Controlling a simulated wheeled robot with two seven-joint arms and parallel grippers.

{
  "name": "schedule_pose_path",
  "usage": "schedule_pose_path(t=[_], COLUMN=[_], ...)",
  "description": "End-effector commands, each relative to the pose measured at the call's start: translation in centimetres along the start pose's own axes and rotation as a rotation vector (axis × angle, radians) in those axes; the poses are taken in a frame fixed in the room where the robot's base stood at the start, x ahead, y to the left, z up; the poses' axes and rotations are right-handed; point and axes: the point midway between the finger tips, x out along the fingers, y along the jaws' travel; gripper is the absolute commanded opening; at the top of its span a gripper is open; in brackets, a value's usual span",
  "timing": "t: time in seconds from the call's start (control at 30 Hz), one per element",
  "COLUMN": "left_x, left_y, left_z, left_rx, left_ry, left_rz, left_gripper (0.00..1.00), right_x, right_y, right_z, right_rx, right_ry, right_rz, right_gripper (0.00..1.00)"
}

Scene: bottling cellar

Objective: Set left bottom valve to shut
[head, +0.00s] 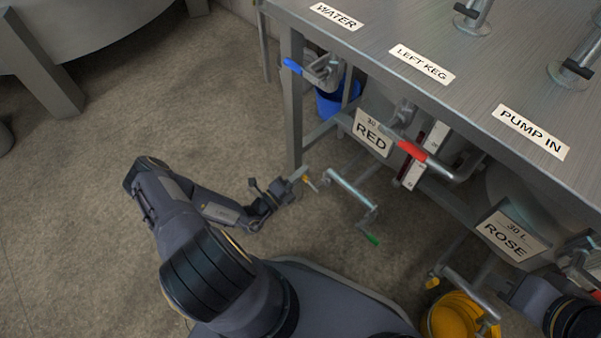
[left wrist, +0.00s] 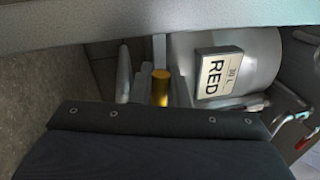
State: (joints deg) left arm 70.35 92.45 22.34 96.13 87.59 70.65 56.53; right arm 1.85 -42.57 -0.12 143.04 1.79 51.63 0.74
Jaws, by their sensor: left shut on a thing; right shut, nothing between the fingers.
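Below the steel counter, a valve assembly of grey pipes (head: 350,190) sits near the floor, left of and below the RED plate. It has a yellow-tipped handle at its left end and a green-tipped handle (head: 371,239) at its lower right. My left gripper (head: 287,191) is low beside the table leg, at the yellow-tipped handle. In the left wrist view the yellow handle (left wrist: 161,87) stands between its fingers, and the gripper is shut on it. Which way the valve is set I cannot tell.
The counter (head: 480,75) has WATER, LEFT KEG and PUMP IN labels. Under it are a blue handle (head: 292,66), a blue bucket (head: 338,98), a red handle (head: 412,150), the ROSE plate (head: 508,235) and a yellow bucket (head: 455,315). Open floor lies left.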

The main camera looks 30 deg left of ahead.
Motion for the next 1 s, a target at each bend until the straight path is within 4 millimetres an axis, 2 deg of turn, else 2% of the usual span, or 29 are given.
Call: schedule_pose_path(t=[0.03,0.33,0.87,0.9,1.0], left_x=[-0.22,-0.31,-0.34,-0.34,-0.31], left_y=[0.56,1.04,1.12,1.13,1.09], left_z=[-0.11,-0.33,-0.41,-0.42,-0.40], left_rx=[-0.026,-0.127,-0.146,-0.146,-0.146], left_ry=[-0.005,-0.023,-0.026,-0.026,-0.027], left_rz=[0.006,0.006,0.008,0.008,0.006], left_gripper=[0.00,0.00,0.00,0.20,0.33], right_x=[0.34,0.79,0.84,0.84,0.84], right_y=[0.16,0.36,0.38,0.38,0.38], right_z=[0.17,0.39,0.42,0.42,0.42], right_rx=[0.000,0.000,0.000,0.000,0.000], right_ry=[0.000,0.000,0.000,0.000,0.000], right_rz=[0.000,0.000,0.000,0.000,0.000], right_gripper=[0.00,0.00,0.00,0.00,0.00])
